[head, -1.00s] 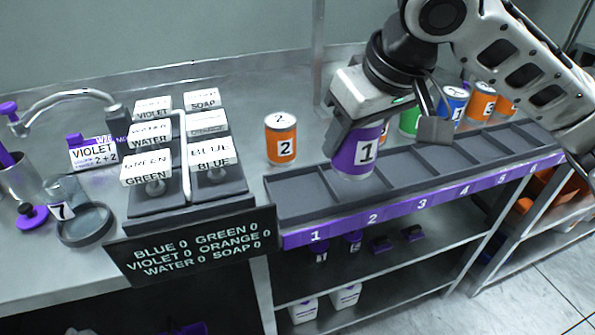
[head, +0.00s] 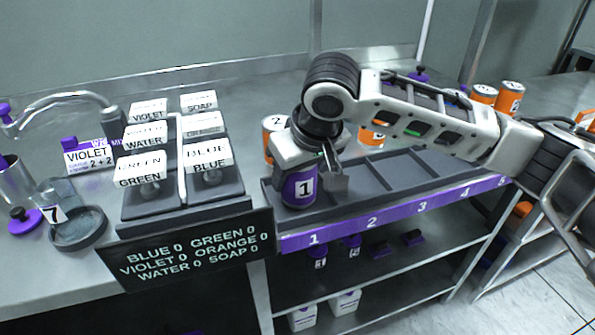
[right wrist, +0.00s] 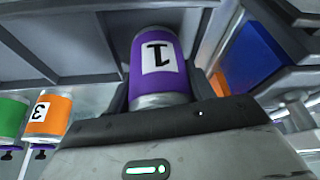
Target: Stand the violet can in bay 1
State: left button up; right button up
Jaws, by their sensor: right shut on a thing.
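The violet can (head: 299,190), with a white label reading 1, is upright in the head view at bay 1 of the grey tray (head: 400,203). My right gripper (head: 310,180) is shut on it from above. In the right wrist view the violet can (right wrist: 160,70) shows between the fingers, with tray dividers around it. I cannot tell whether its base touches the bay floor. The violet strip on the tray front carries the bay number 1 (head: 314,239). My left gripper is not in view.
An orange can labelled 2 (head: 270,128) stands just behind the tray, partly hidden by my right gripper. Other orange cans (head: 509,97) stand at the back right. A dark counter board (head: 190,250) and the labelled dispenser blocks (head: 140,170) are to the left. Bays further right look empty.

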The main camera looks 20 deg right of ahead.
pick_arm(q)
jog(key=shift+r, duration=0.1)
pick_arm(e)
jog(key=o, duration=1.2)
jog(key=shift+s+r, duration=0.1)
jog(key=shift+r, duration=0.3)
pick_arm(q)
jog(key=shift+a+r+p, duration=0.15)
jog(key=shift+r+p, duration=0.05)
jog(key=shift+p, duration=0.6)
pick_arm(e)
jog(key=v, duration=1.1)
jog(key=shift+s, duration=0.2)
jog(key=shift+r, duration=0.15)
